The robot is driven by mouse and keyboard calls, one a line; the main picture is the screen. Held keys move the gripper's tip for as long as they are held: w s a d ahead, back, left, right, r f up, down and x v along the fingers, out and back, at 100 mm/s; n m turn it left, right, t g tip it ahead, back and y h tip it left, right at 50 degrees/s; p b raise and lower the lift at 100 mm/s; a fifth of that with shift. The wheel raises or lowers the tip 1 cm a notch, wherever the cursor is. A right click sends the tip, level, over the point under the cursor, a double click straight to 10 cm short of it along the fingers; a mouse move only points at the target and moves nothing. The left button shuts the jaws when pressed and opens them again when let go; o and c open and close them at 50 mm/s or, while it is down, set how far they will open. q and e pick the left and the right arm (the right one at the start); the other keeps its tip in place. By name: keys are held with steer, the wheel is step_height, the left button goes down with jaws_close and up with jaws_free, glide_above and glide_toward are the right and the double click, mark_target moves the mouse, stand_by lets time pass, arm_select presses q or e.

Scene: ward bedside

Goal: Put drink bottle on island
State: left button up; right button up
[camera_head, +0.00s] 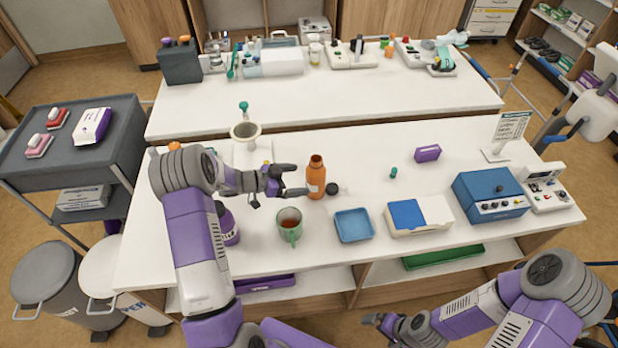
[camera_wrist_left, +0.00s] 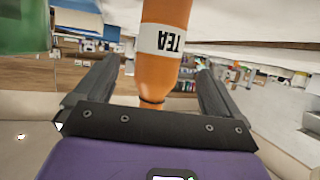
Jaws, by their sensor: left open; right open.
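An orange drink bottle (camera_head: 317,180) with a white label stands upright, without a cap, on the near white counter (camera_head: 460,150). In the left wrist view the bottle (camera_wrist_left: 165,75) appears upside down, its label reads TEA, and it stands between or just beyond my fingers. My left gripper (camera_head: 299,180) is open just left of the bottle, its fingers pointing at it; I cannot tell whether they touch it. My right gripper (camera_head: 374,320) is open and empty, low in front of the counter. Another white counter (camera_head: 330,92) stands behind; which one is the island I cannot tell.
A green mug (camera_head: 289,226), a blue tray (camera_head: 354,225) and a purple bottle (camera_head: 227,224) stand in front of the orange bottle. A black cap (camera_head: 332,188) lies beside it. The front part of the back counter is clear.

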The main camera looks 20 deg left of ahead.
arm_select(q)
steer(key=v, duration=0.4)
steer(key=shift+s+a, duration=0.1)
steer(key=shift+s, duration=0.1)
